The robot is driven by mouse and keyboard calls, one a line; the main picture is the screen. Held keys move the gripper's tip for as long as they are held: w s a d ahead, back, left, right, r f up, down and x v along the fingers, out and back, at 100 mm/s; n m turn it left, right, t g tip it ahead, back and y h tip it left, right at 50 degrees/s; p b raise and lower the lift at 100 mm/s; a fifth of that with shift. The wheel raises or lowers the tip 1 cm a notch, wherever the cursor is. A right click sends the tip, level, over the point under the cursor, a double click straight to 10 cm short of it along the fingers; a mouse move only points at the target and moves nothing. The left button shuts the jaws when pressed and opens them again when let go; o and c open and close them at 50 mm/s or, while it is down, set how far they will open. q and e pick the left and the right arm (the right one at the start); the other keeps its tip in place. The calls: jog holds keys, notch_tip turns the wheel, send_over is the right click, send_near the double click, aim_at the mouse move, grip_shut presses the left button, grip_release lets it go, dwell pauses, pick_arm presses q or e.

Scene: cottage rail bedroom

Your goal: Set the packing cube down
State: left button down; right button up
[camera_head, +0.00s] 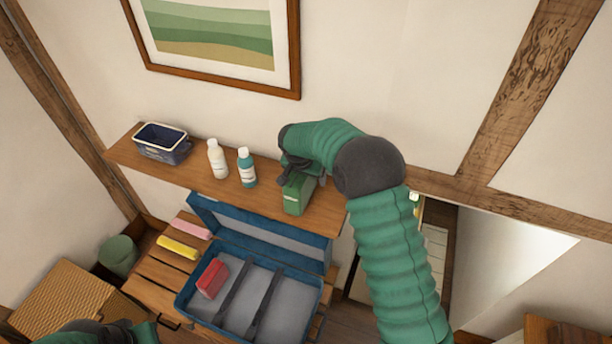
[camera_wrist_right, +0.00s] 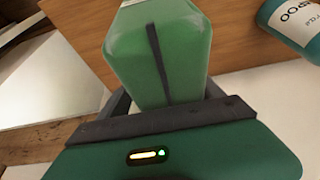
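The green packing cube (camera_head: 297,194) is at the right part of the wall shelf (camera_head: 245,197), upright, at or just above its surface; I cannot tell whether its base touches. My right gripper (camera_head: 290,172) reaches over it from the right. In the right wrist view the cube (camera_wrist_right: 160,60) sits between the fingers (camera_wrist_right: 168,100), which look closed on its sides. Its far side is hidden. My left gripper (camera_head: 95,331) shows only partly at the bottom left edge, and its fingers are unclear.
A teal bottle (camera_head: 246,168), a white bottle (camera_head: 217,159) and a blue basket (camera_head: 162,143) stand left on the shelf. Below is an open blue suitcase (camera_head: 290,303) with a red cube (camera_head: 212,278). Yellow (camera_head: 178,248) and pink (camera_head: 191,228) rolls lie beside it. A framed picture (camera_head: 290,60) hangs above.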

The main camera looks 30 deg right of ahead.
aim_at(297, 177)
jog(key=shift+s, duration=0.1)
jog(key=shift+a+r, duration=0.25)
jog(key=shift+a, duration=0.55)
jog(key=shift+a+r, duration=0.15)
jog(key=shift+r, duration=0.1)
jog(key=v, duration=0.1)
jog(key=b+v, duration=0.1)
jog(key=v, duration=0.1)
jog(key=b+v, duration=0.1)
jog(key=v, duration=0.1)
jog(key=shift+d, duration=0.35)
jog(key=b+v, duration=0.1)
jog(key=v, duration=0.5)
jog(key=shift+s+r+b, duration=0.1)
jog(key=shift+s+b, duration=0.05)
jog(key=shift+b, duration=0.2)
jog(key=shift+a+r, duration=0.15)
pick_arm(q)
jog(key=f, duration=0.1)
jog(key=a+f, duration=0.1)
jog(key=f, duration=0.2)
jog(key=shift+a, duration=0.25)
pick_arm(e)
jog(key=shift+a, duration=0.25)
pick_arm(q)
jog(key=shift+d, duration=0.1)
pick_arm(e)
jog(key=shift+d, duration=0.1)
